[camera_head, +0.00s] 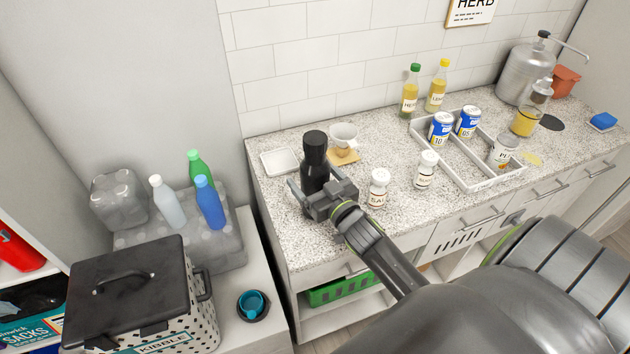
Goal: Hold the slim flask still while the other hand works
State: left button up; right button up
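The slim flask (315,150) is a black bottle standing upright on the speckled counter near its left end. My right gripper (316,182) reaches in from the lower right, low on the flask, with one finger on each side of it. The left finger shows a small gap from the flask, so the gripper looks open around it. The flask's base is partly hidden behind the gripper. My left gripper is not in view.
A white dish (279,162) and a cup (343,135) stand near the flask. Two white jars (378,188) (426,170) stand to its right. A divided tray (462,178) holds cans. A kibble bin (140,290) and bottles are at left.

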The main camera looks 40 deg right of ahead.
aim_at(311, 143)
jog(key=shift+w, duration=0.55)
jog(key=c, duration=1.4)
jog(key=shift+o, duration=0.2)
jog(key=shift+r+p, duration=0.55)
jog(key=shift+r, duration=1)
notch_tip(311, 143, up, 7)
jog(key=shift+f+b, duration=0.1)
jog(key=shift+b, duration=0.35)
jog(key=o, duration=0.7)
jog(key=c, duration=1)
jog(key=shift+o, duration=0.2)
